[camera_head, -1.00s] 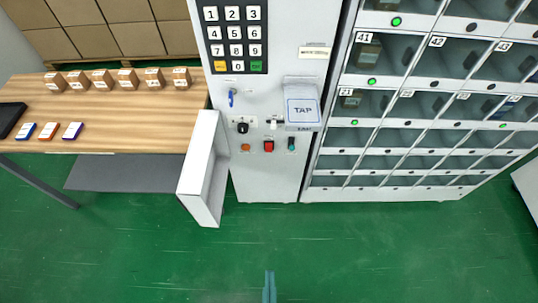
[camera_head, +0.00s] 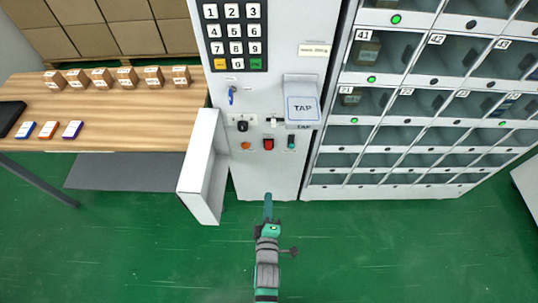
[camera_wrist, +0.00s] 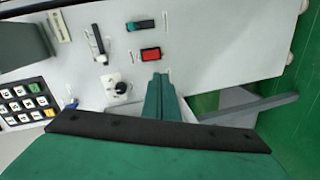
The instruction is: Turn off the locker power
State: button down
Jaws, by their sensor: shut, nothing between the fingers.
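The grey control panel (camera_head: 270,180) stands in the middle of the head view. Its lower part holds a red switch (camera_head: 268,144), a green-and-black switch (camera_head: 291,142), a black round knob (camera_head: 242,126) and an orange lamp (camera_head: 246,146). Their labels are too small to read, so I cannot tell which is the locker power. My gripper (camera_head: 268,200) is shut and empty, in front of and below the red switch in the head view. In the wrist view my fingers (camera_wrist: 160,80) point towards the red switch (camera_wrist: 150,54), apparently short of it. The orange lamp cannot be made out there.
A white-sided bin (camera_head: 203,170) juts out left of the panel. A wooden table (camera_head: 120,105) with small boxes stands further left. The lockers (camera_head: 400,130) stand to the right, some with green lights. A TAP reader (camera_head: 302,108) sticks out above the switches. The green floor in front is clear.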

aim_at(268, 149)
jog(key=w+n, duration=0.3)
jog(key=w, duration=0.4)
jog(key=shift+w, duration=0.1)
jog(key=w, duration=0.4)
jog(key=w+f, duration=0.1)
jog(key=w, duration=0.4)
jog(key=w+f, duration=0.1)
jog(key=w, duration=0.3)
jog(key=shift+w+d+f, duration=0.1)
jog(key=shift+w+f, duration=0.1)
jog(key=shift+w, duration=0.15)
jog(key=shift+w+d+f, duration=0.15)
jog(key=shift+d, duration=0.1)
jog(key=shift+a, duration=0.4)
jog(key=shift+s, duration=0.2)
